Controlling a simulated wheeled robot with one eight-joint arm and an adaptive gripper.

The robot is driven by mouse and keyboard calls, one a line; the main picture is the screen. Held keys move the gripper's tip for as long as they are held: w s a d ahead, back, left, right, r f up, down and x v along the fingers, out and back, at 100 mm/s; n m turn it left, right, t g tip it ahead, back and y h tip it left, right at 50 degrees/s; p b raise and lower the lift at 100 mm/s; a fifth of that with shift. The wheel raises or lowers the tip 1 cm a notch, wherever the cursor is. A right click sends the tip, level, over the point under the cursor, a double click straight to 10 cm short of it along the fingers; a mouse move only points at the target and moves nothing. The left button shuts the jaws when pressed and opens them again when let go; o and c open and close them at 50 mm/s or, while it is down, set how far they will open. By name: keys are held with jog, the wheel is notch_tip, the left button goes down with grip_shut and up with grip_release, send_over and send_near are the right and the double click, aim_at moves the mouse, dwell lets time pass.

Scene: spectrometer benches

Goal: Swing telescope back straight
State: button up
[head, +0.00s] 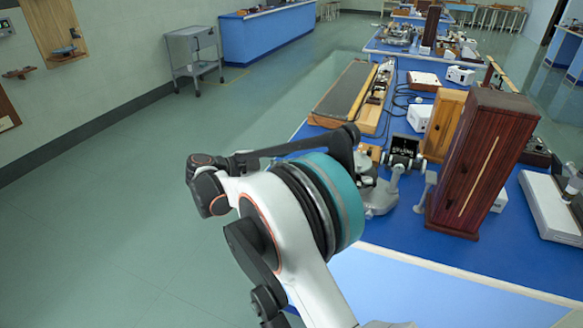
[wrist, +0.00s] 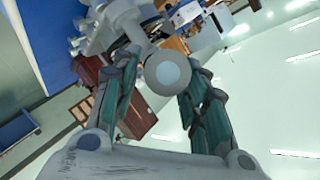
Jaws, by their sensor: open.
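The spectrometer (head: 382,198) stands on the blue bench, partly hidden behind my arm in the head view. In the wrist view its grey body (wrist: 125,22) is at the top. A round pale grey end face (wrist: 167,73), apparently the telescope's, points toward the wrist camera. My gripper (wrist: 160,62) is open, with one teal-padded finger to each side of this round end. I cannot tell whether either finger touches it. In the head view my arm hides the gripper and most of the telescope.
A tall dark red wooden case (head: 486,160) stands right of the spectrometer, with a lighter wooden box (head: 443,125) behind it. A long wooden-framed board (head: 343,92) lies at the back left. The bench's near end (head: 430,285) is bare. Open floor (head: 110,200) lies left.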

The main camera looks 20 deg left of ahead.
jog(key=shift+b+x, duration=0.4)
jog(key=shift+x, duration=1.4)
grip_shut()
jog(key=shift+r, duration=0.1)
